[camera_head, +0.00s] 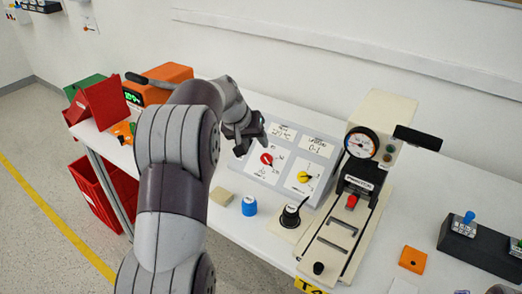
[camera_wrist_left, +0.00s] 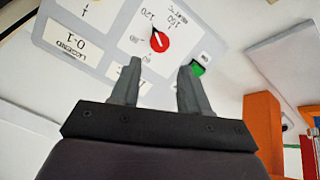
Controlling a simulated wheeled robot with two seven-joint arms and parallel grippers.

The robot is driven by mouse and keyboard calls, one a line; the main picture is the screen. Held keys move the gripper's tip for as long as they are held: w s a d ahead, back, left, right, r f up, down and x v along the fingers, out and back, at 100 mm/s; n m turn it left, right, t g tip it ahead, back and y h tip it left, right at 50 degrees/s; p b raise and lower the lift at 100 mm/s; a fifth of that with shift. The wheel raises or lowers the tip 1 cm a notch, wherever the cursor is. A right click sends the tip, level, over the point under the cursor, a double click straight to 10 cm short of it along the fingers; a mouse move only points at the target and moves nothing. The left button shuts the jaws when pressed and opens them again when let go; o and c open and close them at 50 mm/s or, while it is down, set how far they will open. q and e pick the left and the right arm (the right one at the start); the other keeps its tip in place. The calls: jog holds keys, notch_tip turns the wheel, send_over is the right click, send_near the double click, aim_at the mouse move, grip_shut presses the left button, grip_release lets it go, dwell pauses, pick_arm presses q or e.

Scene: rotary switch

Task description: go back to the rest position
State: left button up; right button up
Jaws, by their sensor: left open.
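My left gripper (camera_head: 255,132) hangs over the upper left part of the grey switch panel (camera_head: 283,160), with its arm crossing the middle of the head view. In the left wrist view its two fingers (camera_wrist_left: 161,70) are apart with nothing held between them. The red rotary knob (camera_head: 266,159) is on a white dial plate; it also shows in the left wrist view (camera_wrist_left: 160,42), just beyond the fingertips and apart from them. A green switch (camera_wrist_left: 197,69) shows by one fingertip. The yellow rotary knob (camera_head: 304,177) is on the panel's right dial. My right gripper is out of view.
A beige press with a gauge (camera_head: 361,142) stands right of the panel. A blue knob (camera_head: 249,205), a black knob (camera_head: 290,215) and a tan block (camera_head: 222,196) lie in front. An orange device (camera_head: 168,78) and red bin (camera_head: 97,103) stand left. The wall is behind.

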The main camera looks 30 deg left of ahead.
pick_arm(q)
jog(key=v, duration=0.3)
jog(key=shift+s+r, duration=0.1)
jog(key=shift+r, duration=0.15)
jog(key=s+d+f, duration=0.1)
jog(key=s+f, duration=0.2)
jog(key=s+d+f+g, duration=0.1)
jog(key=s+d+f, duration=0.1)
jog(key=f, duration=0.1)
jog(key=s+d+f+g+y, duration=0.1)
jog(key=s+d+f, duration=0.1)
jog(key=s+f, duration=0.1)
jog(key=shift+s+d+f, duration=0.1)
jog(key=shift+s+f, duration=0.1)
jog(key=shift+s, duration=0.15)
jog(key=s+d+f+m+g, duration=0.3)
jog(key=s+d+f+m, duration=0.15)
jog(key=s+d, duration=0.85)
notch_tip(320, 180, up, 13)
jog(key=p, duration=1.2)
jog(key=shift+s+a+f+t+p, duration=0.2)
jog(key=shift+t+p, duration=0.1)
jog(key=shift+p, duration=0.1)
